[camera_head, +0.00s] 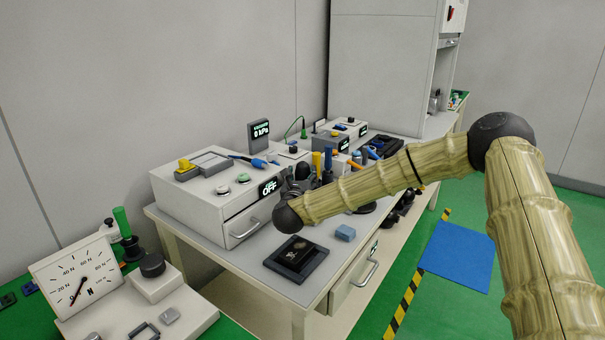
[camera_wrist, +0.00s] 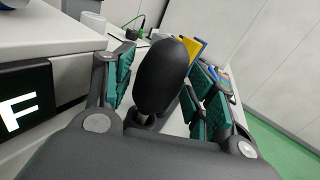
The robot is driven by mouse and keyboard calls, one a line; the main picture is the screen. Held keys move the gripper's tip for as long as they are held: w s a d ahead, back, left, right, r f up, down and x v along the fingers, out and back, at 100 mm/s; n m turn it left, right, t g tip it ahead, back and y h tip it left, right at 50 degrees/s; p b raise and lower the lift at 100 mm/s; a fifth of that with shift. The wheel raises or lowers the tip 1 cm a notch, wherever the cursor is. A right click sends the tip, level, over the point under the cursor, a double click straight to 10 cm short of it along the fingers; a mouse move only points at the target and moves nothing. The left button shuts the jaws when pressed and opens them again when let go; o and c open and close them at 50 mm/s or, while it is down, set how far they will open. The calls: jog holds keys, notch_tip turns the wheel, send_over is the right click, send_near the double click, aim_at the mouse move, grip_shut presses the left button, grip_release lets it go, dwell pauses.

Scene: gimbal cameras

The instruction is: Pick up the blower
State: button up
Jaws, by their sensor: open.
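The blower (camera_wrist: 166,72), a black rounded bulb with a narrow metallic neck below it, stands between the fingers in the wrist view. My gripper (camera_wrist: 163,68) is open, with a green-padded finger on each side of the bulb. The bulb is close to the right finger and partly overlaps it in the picture; I cannot tell whether they touch. In the head view my gripper (camera_head: 298,180) is at the end of my arm, small and dark above the bench, and I cannot pick the blower out there.
A white box with an OFF display (camera_head: 270,187) stands just left of my gripper. A black tray (camera_head: 296,259) and a blue block (camera_head: 345,233) lie on the bench (camera_head: 325,258) in front.

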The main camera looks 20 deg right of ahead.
jog(key=shift+x, duration=0.9)
jog(key=c, duration=0.9)
notch_tip(320, 180, up, 10)
jog(key=o, duration=0.3)
jog(key=c, duration=0.3)
